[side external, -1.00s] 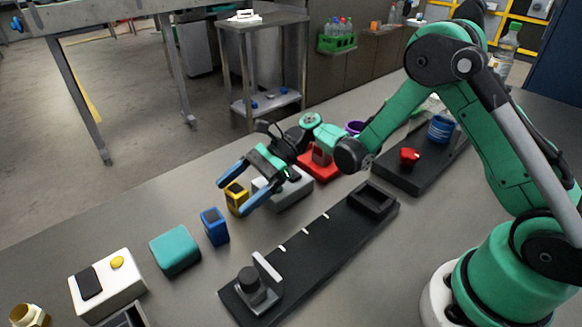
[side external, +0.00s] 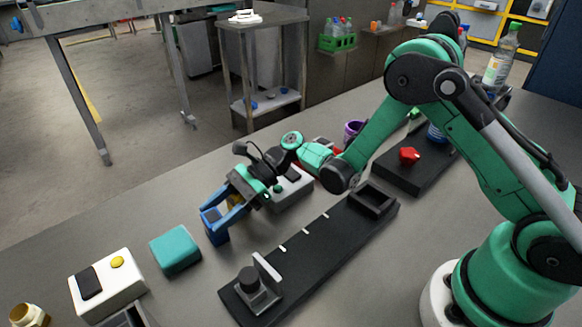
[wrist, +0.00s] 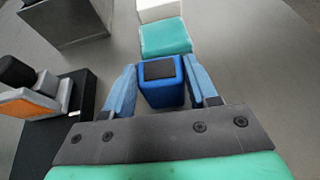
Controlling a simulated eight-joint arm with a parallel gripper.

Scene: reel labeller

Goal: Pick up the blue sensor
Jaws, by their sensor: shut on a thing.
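The blue sensor (side external: 215,226) is a small upright blue block with a dark top panel, standing on the grey table in the side external view. It also shows in the wrist view (wrist: 162,92), between the two blue fingers. My gripper (side external: 214,215) is shut on the blue sensor, with one finger on each side of it. In the wrist view my gripper (wrist: 162,88) has its fingers along the left and right sides of the sensor. The sensor's base appears to be at table level.
A teal block (side external: 175,250) and a white box with a yellow button (side external: 121,285) stand to the left. A long black fixture (side external: 310,250) lies to the right.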

